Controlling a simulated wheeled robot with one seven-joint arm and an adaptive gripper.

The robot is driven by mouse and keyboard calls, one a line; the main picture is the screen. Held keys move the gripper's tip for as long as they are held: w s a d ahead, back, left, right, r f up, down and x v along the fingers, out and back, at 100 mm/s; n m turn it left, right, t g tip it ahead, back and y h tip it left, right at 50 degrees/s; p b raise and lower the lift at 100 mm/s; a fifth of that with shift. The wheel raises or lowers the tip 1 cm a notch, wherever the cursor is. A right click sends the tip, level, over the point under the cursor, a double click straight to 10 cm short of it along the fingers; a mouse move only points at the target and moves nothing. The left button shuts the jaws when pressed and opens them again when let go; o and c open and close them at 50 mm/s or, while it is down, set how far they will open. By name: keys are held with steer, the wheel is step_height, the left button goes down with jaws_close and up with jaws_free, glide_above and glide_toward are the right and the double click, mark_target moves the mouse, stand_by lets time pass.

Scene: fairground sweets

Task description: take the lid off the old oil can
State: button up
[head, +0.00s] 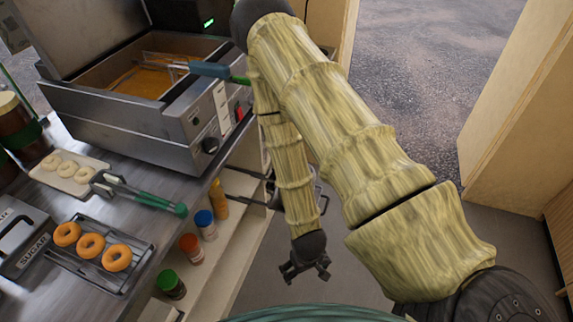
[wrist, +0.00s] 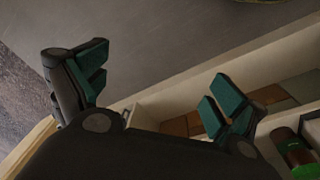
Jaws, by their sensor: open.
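My gripper (head: 304,268) hangs over the floor beside the counter in the head view. In the wrist view my gripper (wrist: 160,88) has its green-padded fingers spread wide with nothing between them. I cannot make out the old oil can or its lid for certain in either view. A sliver of a rounded, yellowish thing (wrist: 262,1) is cut off at the top edge of the wrist view; I cannot tell what it is. Dark thin metal parts (head: 325,188) show partly behind my arm in the head view.
A fryer (head: 150,125) with orange oil stands on the metal counter. Tongs (head: 140,193), a rack (head: 132,257) of doughnuts and a tray (head: 95,165) of pale rings lie there. Bottles, one blue-capped (head: 205,224), stand on the shelf below. The floor (head: 255,285) near my gripper is clear.

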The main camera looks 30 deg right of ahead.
steer(key=w+d+r+m+t, duration=0.1)
steer(key=w+d+r, duration=0.4)
steer(key=w+r, duration=0.3)
steer(key=w+d+r+m+t+h, duration=0.15)
steer(key=w+d+r, duration=0.3)
steer(key=w, duration=0.55)
steer(key=w+d+r+m+t, duration=0.15)
steer(key=w+d+r, duration=0.25)
steer(key=w+r, duration=0.4)
steer(key=shift+g, duration=0.5)
steer(key=shift+w+x, duration=0.25)
steer(key=shift+x, duration=1.4)
steer(key=shift+w+x, duration=0.2)
steer(key=shift+x, duration=1.5)
steer(key=shift+w+d+f+p, duration=0.1)
steer(key=shift+f+p, duration=0.25)
steer(key=shift+f, duration=0.55)
steer(key=shift+d+f+p, duration=0.15)
steer(key=shift+f+p, duration=0.2)
steer(key=shift+f, duration=0.55)
steer(key=shift+w+d+f, duration=0.1)
steer(key=shift+w+f, duration=0.2)
steer(key=shift+f, duration=0.35)
steer(key=shift+c, duration=0.2)
steer(key=c, duration=0.4)
